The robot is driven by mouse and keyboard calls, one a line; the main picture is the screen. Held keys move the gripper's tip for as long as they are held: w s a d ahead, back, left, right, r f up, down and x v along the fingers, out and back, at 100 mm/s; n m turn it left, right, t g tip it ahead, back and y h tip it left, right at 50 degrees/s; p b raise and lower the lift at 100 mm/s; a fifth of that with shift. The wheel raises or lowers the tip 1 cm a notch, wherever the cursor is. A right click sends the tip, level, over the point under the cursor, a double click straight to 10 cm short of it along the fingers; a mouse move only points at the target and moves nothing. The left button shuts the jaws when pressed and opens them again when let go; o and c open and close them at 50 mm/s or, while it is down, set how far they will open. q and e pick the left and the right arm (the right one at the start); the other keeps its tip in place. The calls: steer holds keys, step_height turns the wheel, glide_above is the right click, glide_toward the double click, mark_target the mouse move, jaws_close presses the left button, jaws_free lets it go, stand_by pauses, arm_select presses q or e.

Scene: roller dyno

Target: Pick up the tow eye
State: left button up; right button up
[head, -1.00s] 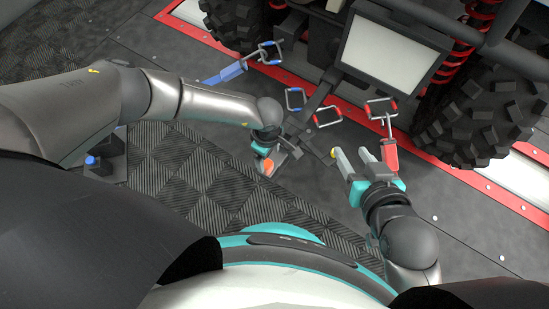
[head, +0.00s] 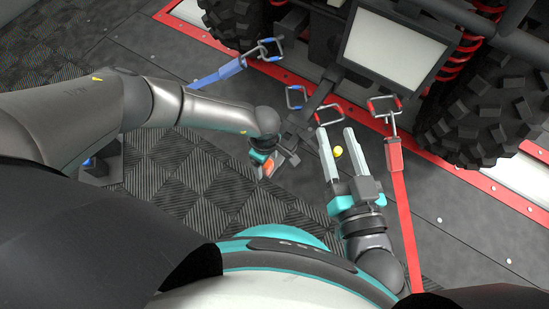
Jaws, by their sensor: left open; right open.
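I cannot single out the tow eye with certainty. A small round yellow piece (head: 337,151) shows between the fingers of my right gripper (head: 337,142); I cannot tell whether it is part of the tow eye. The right gripper is open, its two pale fingers pointing away from me, and no grip on the piece shows. Looped metal hooks lie ahead: one with red ends (head: 328,116) just beyond the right fingertips, and one with blue ends (head: 296,97) further left. My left gripper (head: 272,166) is open, partly hidden by its wrist, with an orange spot (head: 267,169) beside it.
A red strap (head: 400,210) with a hook (head: 384,107) runs close right of my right gripper. A blue strap (head: 217,77) lies at upper left. A screen (head: 392,47) and knobbly tyres (head: 490,110) stand beyond. Dark floor (head: 465,220) is clear at right.

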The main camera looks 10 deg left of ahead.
arm_select(q)
steer(key=shift+f, duration=0.2)
jaws_close()
stand_by(0.6)
